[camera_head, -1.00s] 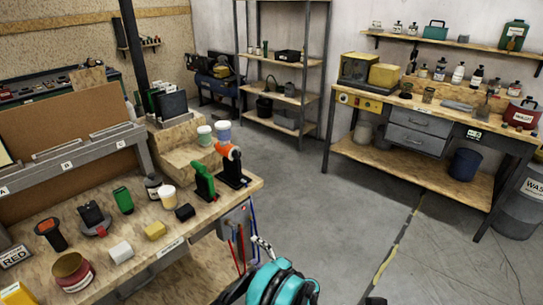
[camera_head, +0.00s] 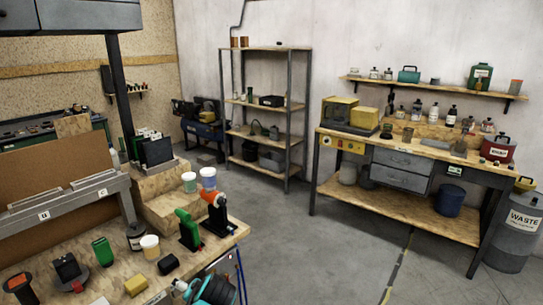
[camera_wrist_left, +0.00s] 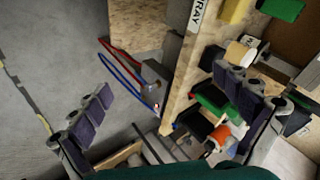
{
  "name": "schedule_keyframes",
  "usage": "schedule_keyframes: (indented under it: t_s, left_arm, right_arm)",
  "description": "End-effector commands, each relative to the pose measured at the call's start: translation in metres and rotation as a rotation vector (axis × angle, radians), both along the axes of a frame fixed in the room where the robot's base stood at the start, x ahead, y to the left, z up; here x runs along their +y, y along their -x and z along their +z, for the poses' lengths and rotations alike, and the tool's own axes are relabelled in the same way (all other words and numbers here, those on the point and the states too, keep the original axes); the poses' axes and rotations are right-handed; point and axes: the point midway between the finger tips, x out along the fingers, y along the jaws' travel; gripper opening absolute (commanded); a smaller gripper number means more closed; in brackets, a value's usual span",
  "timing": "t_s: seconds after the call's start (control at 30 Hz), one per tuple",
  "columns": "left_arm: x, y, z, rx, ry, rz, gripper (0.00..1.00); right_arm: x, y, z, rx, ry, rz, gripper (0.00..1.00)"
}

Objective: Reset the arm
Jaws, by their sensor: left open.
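My left gripper (camera_wrist_left: 163,80) shows in the left wrist view with its two dark padded fingers spread wide and nothing between them. A bench corner with red and blue cables lies beyond the fingers. In the head view a teal and black part of my arm (camera_head: 218,290) shows at the bottom edge, by the front corner of the workbench (camera_head: 120,262). The gripper's fingers cannot be made out clearly there. My right gripper is in neither view.
A green-handled tool (camera_head: 188,230) and an orange-topped tool (camera_head: 216,212) stand near the bench corner. Jars, a yellow block (camera_head: 136,285) and dark devices stand left of them. A shelf rack (camera_head: 266,133) and a second bench (camera_head: 400,150) stand behind. The floor between is clear.

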Motion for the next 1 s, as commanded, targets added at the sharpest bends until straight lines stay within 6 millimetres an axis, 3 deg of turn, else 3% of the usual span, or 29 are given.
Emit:
schedule_keyframes:
  t_s: [0.03,0.2,0.43,0.63,1.0]
  left_arm:
    - [0.003,0.021,0.005,-0.004,0.055,0.015,1.00]
    - [-0.002,0.082,0.011,-0.032,0.257,0.060,1.00]
    - [-0.018,0.148,0.006,-0.085,0.492,0.122,1.00]
    - [-0.028,0.171,0.001,-0.114,0.596,0.152,1.00]
    - [-0.030,0.173,0.001,-0.118,0.609,0.155,1.00]
  right_arm:
    - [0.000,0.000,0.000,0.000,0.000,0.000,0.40]
    - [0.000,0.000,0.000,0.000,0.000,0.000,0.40]
    - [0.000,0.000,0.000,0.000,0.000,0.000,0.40]
    - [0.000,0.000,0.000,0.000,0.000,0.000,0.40]
    - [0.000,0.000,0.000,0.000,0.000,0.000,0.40]
